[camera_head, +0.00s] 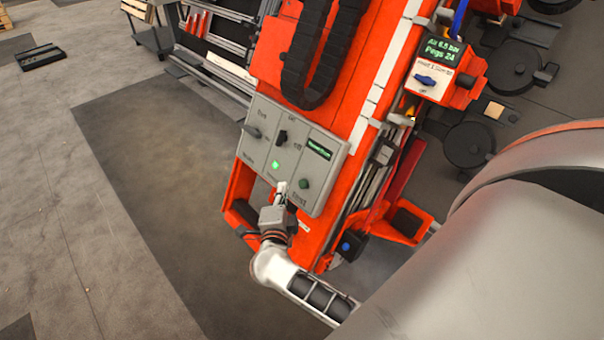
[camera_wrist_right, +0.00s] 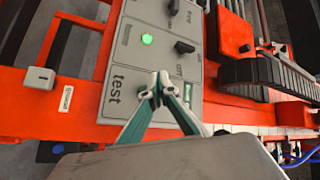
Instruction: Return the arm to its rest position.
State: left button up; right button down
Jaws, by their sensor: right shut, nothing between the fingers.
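My right gripper (camera_head: 280,190) is in front of the lower part of a grey control panel (camera_head: 258,170) on the orange machine. In the right wrist view its two fingertips (camera_wrist_right: 158,88) meet, shut and empty, over the panel by the word "test". I cannot tell whether they touch the panel. A green light (camera_head: 276,166) glows above the fingers; it also shows in the right wrist view (camera_wrist_right: 147,39). The panel has dark knobs (camera_head: 281,137), a green round button (camera_head: 304,183) and a small green display (camera_head: 319,149). My left gripper is not in view.
The orange machine frame (camera_head: 236,196) surrounds the panel closely. An orange box with a blue knob and green display (camera_head: 437,79) stands at the upper right. A black cable chain (camera_head: 322,52) runs above the panel. The floor (camera_head: 130,170) to the left is clear.

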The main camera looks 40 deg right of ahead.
dwell(0.5)
